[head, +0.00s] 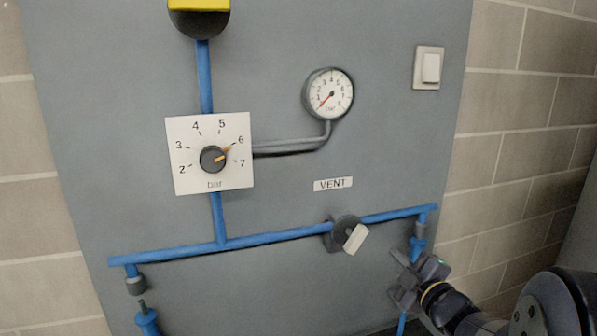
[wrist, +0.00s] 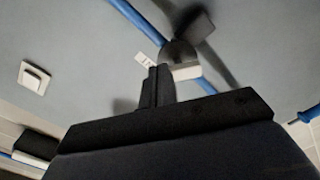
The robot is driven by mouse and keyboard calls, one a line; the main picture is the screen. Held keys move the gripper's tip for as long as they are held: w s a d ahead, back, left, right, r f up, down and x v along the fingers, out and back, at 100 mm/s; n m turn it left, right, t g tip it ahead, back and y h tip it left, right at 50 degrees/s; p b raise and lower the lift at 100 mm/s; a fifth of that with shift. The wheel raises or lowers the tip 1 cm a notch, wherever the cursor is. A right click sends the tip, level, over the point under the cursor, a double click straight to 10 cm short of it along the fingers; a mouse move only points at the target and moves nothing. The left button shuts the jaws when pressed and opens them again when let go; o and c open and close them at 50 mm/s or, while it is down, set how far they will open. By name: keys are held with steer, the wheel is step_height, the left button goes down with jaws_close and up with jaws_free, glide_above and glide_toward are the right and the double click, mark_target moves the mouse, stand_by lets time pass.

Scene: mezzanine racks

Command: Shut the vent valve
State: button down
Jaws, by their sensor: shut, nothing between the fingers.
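The vent valve (head: 345,224) is a dark round body on the blue horizontal pipe, below and slightly right of the VENT label (head: 333,184). Its pale handle (head: 355,239) is slanted across the pipe line. In the wrist view the valve (wrist: 180,52) and its pale handle (wrist: 187,72) show just beyond my fingers, which partly overlap them. My gripper (head: 403,273) is right of and below the valve in the head view, apart from it. Its fingers (wrist: 158,84) are together and empty in the wrist view.
A pressure dial (head: 181,180) with an orange pointer near 6 is at left. A round gauge (head: 316,105) is above the valve, and a light switch (head: 431,68) is at upper right. The blue pipe (head: 275,238) runs left of the valve. The grey panel around the label is bare.

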steer(key=x, duration=0.6)
steer(key=shift+b, duration=0.35)
steer(key=shift+s+a+b, duration=0.15)
steer(key=shift+a+b, duration=0.2)
steer(key=shift+a, duration=0.25)
stand_by(0.6)
steer(key=shift+s+a+f+b, duration=0.1)
steer(key=shift+a+f+b, duration=0.15)
steer(key=shift+f+b, duration=0.95)
steer(key=shift+s+a+f+b, duration=0.2)
steer(key=shift+a+b, duration=0.35)
steer(key=shift+b, duration=0.85)
steer(key=shift+f, duration=0.1)
steer(key=v, duration=0.6)
steer(key=shift+d+f, duration=0.2)
steer(key=shift+d, duration=0.05)
steer(key=shift+w, duration=0.1)
